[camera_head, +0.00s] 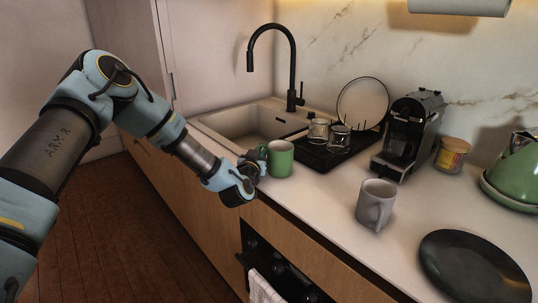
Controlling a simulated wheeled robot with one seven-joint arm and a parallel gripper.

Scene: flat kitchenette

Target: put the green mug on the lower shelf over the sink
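The green mug (281,160) stands upright at the counter's front edge, to the right of the sink (243,124). My gripper (257,160) is at the mug's left side, by its handle. The fingers are small, dark and partly hidden, so I cannot tell whether they are open, closed on the handle or only beside it. No shelf over the sink shows in this view.
Behind the mug are a black drying tray (313,155) with glasses and a rack plate (362,103). To the right are a coffee machine (411,130), grey mug (376,203), jar (452,154), green kettle (515,170) and dark plate (470,268). A tall black faucet (292,70) rises behind the sink.

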